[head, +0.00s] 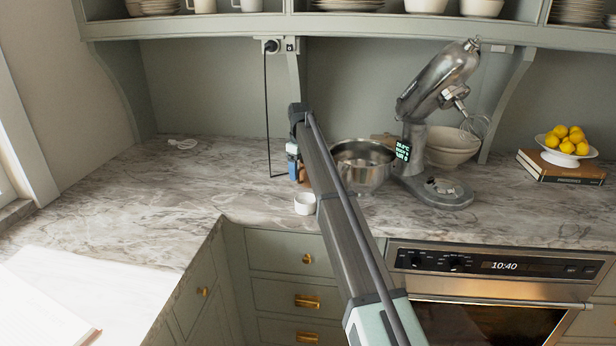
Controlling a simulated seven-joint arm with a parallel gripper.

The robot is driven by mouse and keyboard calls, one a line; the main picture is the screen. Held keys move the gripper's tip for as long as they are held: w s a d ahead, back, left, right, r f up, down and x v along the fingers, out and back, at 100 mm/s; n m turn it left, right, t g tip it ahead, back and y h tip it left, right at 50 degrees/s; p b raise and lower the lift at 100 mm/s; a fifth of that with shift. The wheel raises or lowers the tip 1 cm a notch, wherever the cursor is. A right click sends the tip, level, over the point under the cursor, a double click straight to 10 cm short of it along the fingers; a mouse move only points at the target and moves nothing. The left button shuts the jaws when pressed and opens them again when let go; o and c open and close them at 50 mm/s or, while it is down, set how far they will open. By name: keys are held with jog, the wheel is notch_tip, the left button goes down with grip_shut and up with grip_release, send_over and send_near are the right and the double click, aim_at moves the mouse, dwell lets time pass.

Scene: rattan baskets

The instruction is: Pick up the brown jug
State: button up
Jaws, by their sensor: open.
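My arm reaches from the bottom right up to the counter, and my gripper (294,168) is at its far end, low over the marble counter (180,215). The gripper is open, but its fingers are small and partly hidden by the arm. I cannot clearly make out a brown jug. A small brown patch (302,174) shows right beside the gripper, and I cannot tell what it belongs to. The arm covers part of the counter behind it.
A small white cup (305,203) stands in front of the gripper. A steel bowl (364,168) and a stand mixer (433,150) stand to the right. A bowl of lemons (566,152) sits on books (560,172). A black cord (267,110) hangs behind. The left counter is mostly clear.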

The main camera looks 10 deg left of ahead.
notch_tip(320, 180, down, 3)
jog(key=shift+f, duration=0.15)
jog(key=shift+c, duration=0.3)
grip_shut()
dwell(0.3)
